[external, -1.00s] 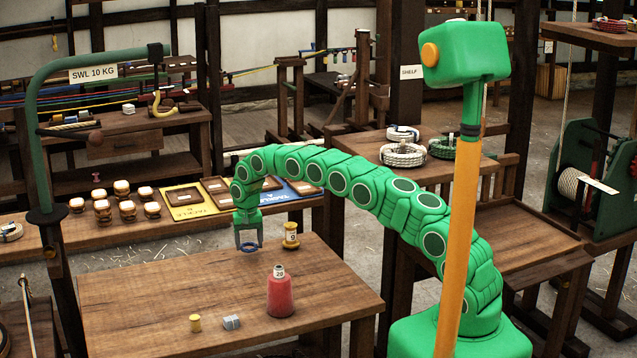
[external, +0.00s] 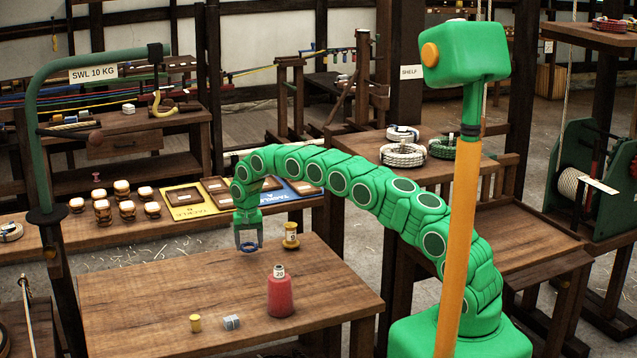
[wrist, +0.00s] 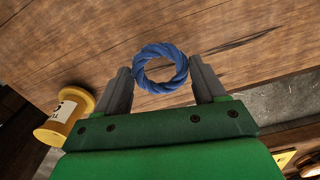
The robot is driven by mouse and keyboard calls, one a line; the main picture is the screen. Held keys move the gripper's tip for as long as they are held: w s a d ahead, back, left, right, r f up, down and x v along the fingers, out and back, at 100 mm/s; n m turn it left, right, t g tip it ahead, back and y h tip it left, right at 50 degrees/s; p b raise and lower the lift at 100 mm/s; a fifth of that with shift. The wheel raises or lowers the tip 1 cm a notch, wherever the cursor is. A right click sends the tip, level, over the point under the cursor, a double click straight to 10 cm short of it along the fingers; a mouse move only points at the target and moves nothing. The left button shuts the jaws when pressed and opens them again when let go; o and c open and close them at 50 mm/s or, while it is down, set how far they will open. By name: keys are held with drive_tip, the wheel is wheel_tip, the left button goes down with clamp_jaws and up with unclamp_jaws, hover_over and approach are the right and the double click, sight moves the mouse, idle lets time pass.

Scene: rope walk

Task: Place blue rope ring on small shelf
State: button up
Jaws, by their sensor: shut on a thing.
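The blue rope ring (wrist: 160,68) is a small twisted loop. In the wrist view it sits between the two grey fingers of my gripper (wrist: 162,84), which are shut on its outer sides. In the external view my gripper (external: 249,242) points down near the back edge of the wooden table, and the ring (external: 249,247) shows at its tips, at or just above the tabletop; I cannot tell if it touches. The small shelf (external: 455,162), by a sign reading SHELF, stands right of the table and bears white and green rope coils.
Coils (external: 403,154) take up part of the shelf. A green hoist frame (external: 40,140) rises at left.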

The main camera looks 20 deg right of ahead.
drive_tip(key=s+d+r+m, duration=0.2)
drive_tip(key=d+r+m, duration=0.2)
drive_tip(key=d+r, duration=0.8)
drive_tip(key=s+d+r+m, duration=0.2)
drive_tip(key=d+r+m, duration=0.2)
drive_tip(key=d+r, duration=0.85)
drive_tip(key=s+d+r+m, duration=0.4)
drive_tip(key=s+d+r, duration=0.3)
drive_tip(key=s+r, duration=0.3)
drive_tip(key=s+d+r+m, duration=0.4)
drive_tip(key=s+d+r, duration=0.4)
drive_tip(key=r, duration=0.5)
hover_over(368, 146)
drive_tip(key=s, duration=0.1)
wheel_tip(368, 146, down, 8)
drive_tip(key=shift+s+d+f, duration=0.1)
drive_tip(key=shift+w+f, duration=0.7)
drive_tip(key=shift+f, duration=1.65)
